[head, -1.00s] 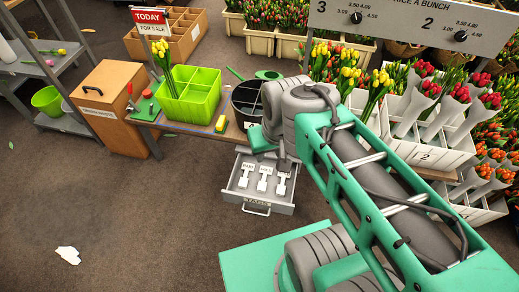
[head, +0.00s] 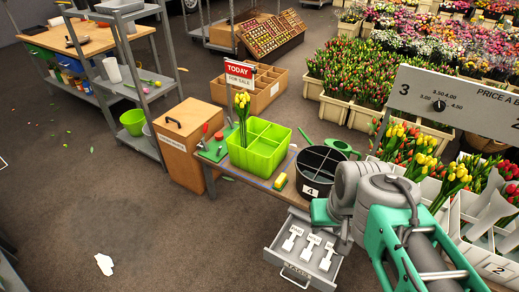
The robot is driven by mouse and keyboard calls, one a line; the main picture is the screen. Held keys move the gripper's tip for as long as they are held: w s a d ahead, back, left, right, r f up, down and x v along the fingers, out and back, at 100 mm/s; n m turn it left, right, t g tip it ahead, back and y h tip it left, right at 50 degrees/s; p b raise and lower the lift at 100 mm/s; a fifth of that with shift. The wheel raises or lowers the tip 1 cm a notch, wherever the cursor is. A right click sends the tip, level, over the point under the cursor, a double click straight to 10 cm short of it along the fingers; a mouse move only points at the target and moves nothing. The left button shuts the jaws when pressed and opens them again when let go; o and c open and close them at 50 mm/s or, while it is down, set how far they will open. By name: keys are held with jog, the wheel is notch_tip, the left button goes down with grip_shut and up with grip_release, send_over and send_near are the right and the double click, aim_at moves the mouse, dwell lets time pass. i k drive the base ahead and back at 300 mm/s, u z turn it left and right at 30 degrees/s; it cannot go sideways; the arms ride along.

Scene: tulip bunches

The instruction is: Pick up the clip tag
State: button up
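The open grey drawer (head: 270,255) under the wooden bench holds three white clip tags side by side: a left one (head: 293,238), a middle one (head: 311,245) and a right one (head: 327,257). The left tag seems to read PAID; the other print is too small to read surely. My gripper (head: 343,243) is at the right side of the drawer, pointing down, close to the right tag. My arm hides most of it, so its fingers and any contact are unclear.
On the bench stand a green divided box (head: 258,150) with yellow tulips, a yellow block (head: 281,181) and a black divided bucket (head: 318,175) marked 4. A wooden cabinet (head: 190,140) stands left. White tulip crates (head: 485,262) stand right. The floor at left is mostly clear.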

aim_at(324, 265)
jog(key=u, duration=0.05)
jog(key=k, duration=0.65)
jog(key=u, duration=0.65)
jog(key=i, duration=1.05)
jog(key=z, duration=0.1)
